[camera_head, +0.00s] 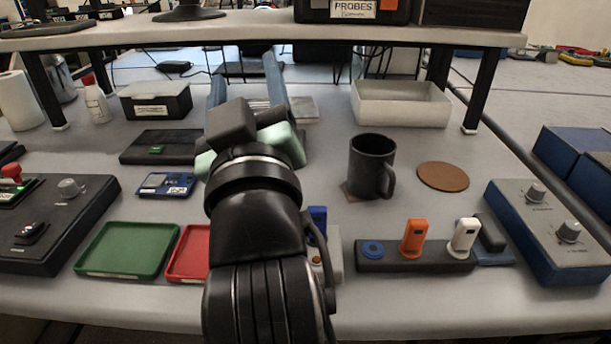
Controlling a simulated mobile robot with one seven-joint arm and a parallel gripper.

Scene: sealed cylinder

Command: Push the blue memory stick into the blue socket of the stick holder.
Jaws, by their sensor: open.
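The stick holder (415,262) is a dark bar at the front right of the table. Its left end has a blue ring-shaped socket (372,249) with nothing standing in it. An orange stick (414,238) and a white stick (464,235) stand upright in the holder. The blue memory stick (318,214) appears to stand in a pale block (333,262) left of the holder; my arm partly hides both. My gripper (243,78) points away toward the back, beyond and left of the blue stick. Its two blue-grey fingers are apart, with no held object visible.
A dark mug (371,165) and a brown coaster (443,177) stand behind the holder. A blue knob box (553,230) is on the right. Green (127,249) and red (188,254) trays lie left of my arm. A raised shelf (260,30) spans the back.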

